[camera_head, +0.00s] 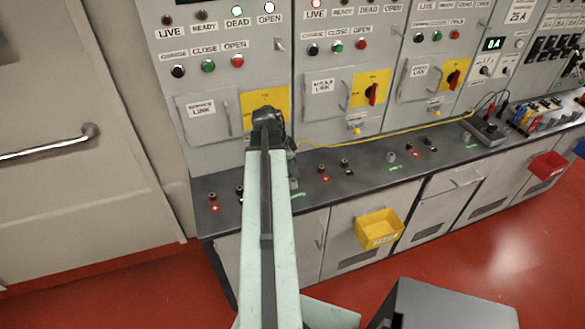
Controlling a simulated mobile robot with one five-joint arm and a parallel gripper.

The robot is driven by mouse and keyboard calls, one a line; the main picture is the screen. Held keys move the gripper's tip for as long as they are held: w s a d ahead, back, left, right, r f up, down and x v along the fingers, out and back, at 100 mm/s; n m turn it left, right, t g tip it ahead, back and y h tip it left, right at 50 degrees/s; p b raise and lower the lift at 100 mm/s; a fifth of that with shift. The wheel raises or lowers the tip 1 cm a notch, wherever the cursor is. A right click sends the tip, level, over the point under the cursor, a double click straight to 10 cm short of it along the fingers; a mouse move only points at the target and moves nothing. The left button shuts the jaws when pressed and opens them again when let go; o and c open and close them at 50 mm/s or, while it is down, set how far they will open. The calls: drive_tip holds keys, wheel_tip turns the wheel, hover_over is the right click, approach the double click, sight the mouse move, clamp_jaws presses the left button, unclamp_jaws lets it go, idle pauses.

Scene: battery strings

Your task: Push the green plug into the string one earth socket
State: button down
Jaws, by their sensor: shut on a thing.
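My arm reaches up from the bottom to the first cabinet on the left. Its dark wrist is in front of the yellow switch plate there. My gripper (289,151) is small and partly hidden beyond the wrist, low over the bench and shut. A yellow cable (400,131) runs to it from the right, so it holds the cable's end, the green plug; the plug itself cannot be made out. The string one earth socket (293,184) is a small grey post by a green mark, just below the gripper. I cannot tell whether plug and socket touch.
The dark bench (370,172) carries red and black terminals beside the sockets. Another grey socket (390,156) stands to the right. A test box (486,130) sits further right. A yellow bin (379,229) hangs on the bench front. A door (75,150) is at left.

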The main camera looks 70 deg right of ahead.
drive_tip(key=shift+f+b, duration=1.45)
drive_tip(key=shift+f, duration=0.1)
drive_tip(key=c, duration=1.1)
unclamp_jaws()
drive_tip(key=shift+o, duration=0.2)
drive_tip(key=p+v, duration=0.7)
drive_tip(key=shift+r, duration=0.35)
